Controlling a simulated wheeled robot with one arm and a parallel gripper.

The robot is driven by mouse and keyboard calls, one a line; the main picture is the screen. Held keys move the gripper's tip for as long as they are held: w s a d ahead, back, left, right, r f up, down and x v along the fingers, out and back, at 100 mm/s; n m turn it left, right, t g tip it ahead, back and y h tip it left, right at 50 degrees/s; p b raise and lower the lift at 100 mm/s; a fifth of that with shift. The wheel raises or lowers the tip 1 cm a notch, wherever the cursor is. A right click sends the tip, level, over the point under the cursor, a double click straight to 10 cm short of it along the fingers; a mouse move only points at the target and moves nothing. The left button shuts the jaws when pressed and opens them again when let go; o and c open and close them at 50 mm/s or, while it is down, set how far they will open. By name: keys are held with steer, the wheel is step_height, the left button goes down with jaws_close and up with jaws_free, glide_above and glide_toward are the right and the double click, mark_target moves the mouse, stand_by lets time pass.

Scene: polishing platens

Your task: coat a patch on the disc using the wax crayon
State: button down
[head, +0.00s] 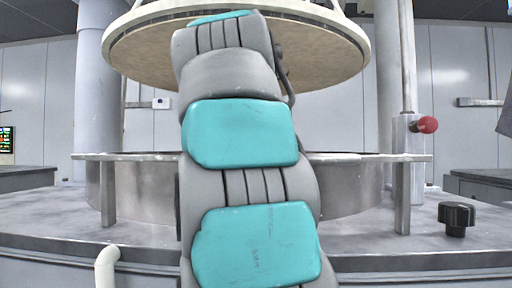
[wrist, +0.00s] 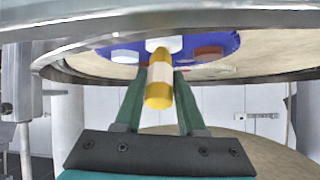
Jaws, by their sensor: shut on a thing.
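In the wrist view my gripper (wrist: 161,78) has two green fingers shut on the wax crayon (wrist: 158,90), which is yellow with a cream band. The crayon's yellow near end faces the camera; its far end points towards a blue area (wrist: 226,42) on a tan disc surface (wrist: 285,63). The blue area carries white and reddish-brown round spots. A white spot (wrist: 164,43) lies right behind the crayon's far end; I cannot tell whether they touch. In the head view my arm hides the gripper, the crayon and the blue area.
In the head view a large round platen (head: 125,48) hangs above a metal basin (head: 345,185) with a flat rim. A post with a red knob (head: 427,125) stands at right, near a black knob (head: 456,217). A metal rim (wrist: 60,25) crosses the wrist view's top.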

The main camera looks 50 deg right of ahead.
steer(key=shift+s+a, duration=0.55)
steer(key=shift+a, duration=0.1)
steer(key=shift+w+d, duration=0.1)
steer(key=shift+w+d+f+p, duration=0.1)
steer(key=shift+w+d+p, duration=0.2)
steer(key=shift+w+d, duration=0.65)
steer(key=shift+w+d+p, duration=0.3)
steer(key=shift+w+d, duration=0.1)
steer(key=shift+d, duration=0.2)
steer(key=shift+w+d+p, duration=0.25)
steer(key=shift+w+d, duration=0.1)
steer(key=shift+d, duration=0.2)
steer(key=shift+r, duration=0.2)
